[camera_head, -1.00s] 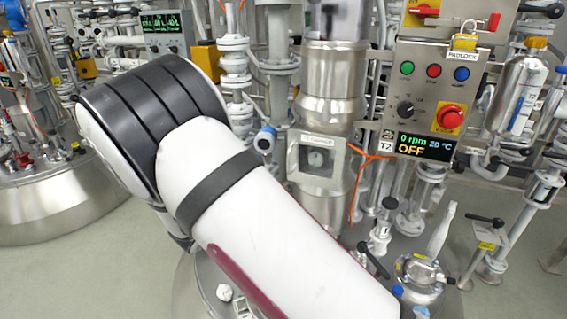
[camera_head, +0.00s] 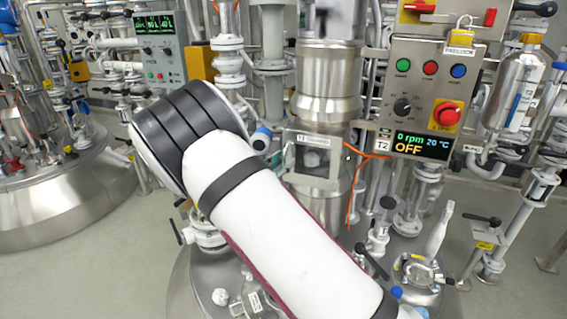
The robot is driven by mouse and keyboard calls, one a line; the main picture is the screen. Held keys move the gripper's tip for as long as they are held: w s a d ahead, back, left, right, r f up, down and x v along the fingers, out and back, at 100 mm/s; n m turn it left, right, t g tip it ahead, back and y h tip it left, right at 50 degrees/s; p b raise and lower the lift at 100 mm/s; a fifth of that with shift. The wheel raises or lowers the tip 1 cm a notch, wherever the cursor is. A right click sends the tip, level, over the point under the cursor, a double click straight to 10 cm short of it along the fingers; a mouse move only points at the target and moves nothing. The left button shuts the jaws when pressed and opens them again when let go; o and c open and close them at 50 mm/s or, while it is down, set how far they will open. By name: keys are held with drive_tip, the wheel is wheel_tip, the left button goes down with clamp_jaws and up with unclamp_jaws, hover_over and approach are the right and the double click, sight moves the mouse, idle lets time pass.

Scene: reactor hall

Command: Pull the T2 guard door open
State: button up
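The T2 guard door (camera_head: 316,160) is a small framed panel with a window and a label strip along its top. It sits on the steel column in the middle of the head view and looks shut. The T2 label (camera_head: 382,146) is just right of it, beside a display (camera_head: 422,145) reading 0 rpm, 20 °C, OFF. My white and black arm crosses the view in front and to the left of the door. My gripper is not visible, so its state and its distance from the door do not show.
A control box (camera_head: 434,95) with coloured buttons and a red stop knob hangs right of the column, with a yellow padlock (camera_head: 459,37) above. An orange cable (camera_head: 358,170) runs beside the door. Valves and fittings crowd the steel vessel lid (camera_head: 190,285). Floor shows at left.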

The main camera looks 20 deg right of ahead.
drive_tip(key=shift+w+d, duration=0.4)
drive_tip(key=shift+d, duration=0.05)
clamp_jaws()
drive_tip(key=shift+s, duration=0.1)
